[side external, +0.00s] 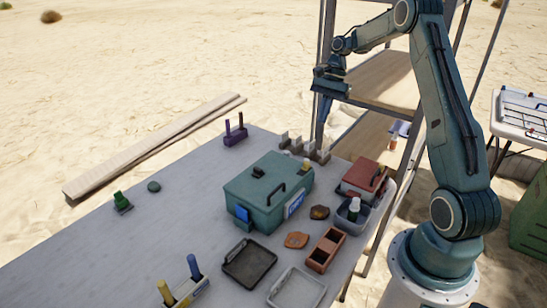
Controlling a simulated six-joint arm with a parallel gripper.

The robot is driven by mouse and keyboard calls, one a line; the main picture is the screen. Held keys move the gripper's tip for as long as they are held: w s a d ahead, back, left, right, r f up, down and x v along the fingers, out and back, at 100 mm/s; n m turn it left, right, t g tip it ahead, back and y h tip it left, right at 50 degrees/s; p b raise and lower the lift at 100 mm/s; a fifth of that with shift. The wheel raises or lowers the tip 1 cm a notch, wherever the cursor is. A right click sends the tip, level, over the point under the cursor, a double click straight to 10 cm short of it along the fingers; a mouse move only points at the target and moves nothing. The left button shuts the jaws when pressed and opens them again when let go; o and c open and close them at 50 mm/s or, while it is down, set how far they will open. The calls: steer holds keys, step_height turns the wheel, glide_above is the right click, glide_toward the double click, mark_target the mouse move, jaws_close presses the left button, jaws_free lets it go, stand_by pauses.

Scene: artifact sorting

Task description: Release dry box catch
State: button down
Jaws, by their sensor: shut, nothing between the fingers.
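The dry box appears to be the teal lidded case (262,208) in the middle of the table. Its lid is down, with a dark handle and a small dark knob on top. A blue part (242,214) on its left front looks like the catch; at this size I cannot tell whether it is fastened. A blue and white label is on its right front face. My gripper (323,118) is shut and empty, pointing down, high behind the box and apart from it.
Black (236,272) and grey (297,292) trays, a brown divided box (325,250) and brown fragments lie in front. A red box (362,180) and a bin with a bottle stand right. A metal shelf rack (375,80) stands close behind my gripper. The table's left is mostly clear.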

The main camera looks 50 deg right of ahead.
mark_target(306, 163)
steer(key=shift+s+d+f+m, duration=0.2)
steer(key=shift+d+f+m, duration=0.1)
steer(key=shift+d+f, duration=0.55)
steer(key=shift+a, duration=0.1)
steer(key=a+f, duration=0.7)
steer(key=f, duration=0.2)
steer(key=shift+a+f, duration=0.15)
steer(key=shift+a, duration=0.2)
steer(key=shift+a, duration=0.1)
steer(key=shift+a, duration=1.3)
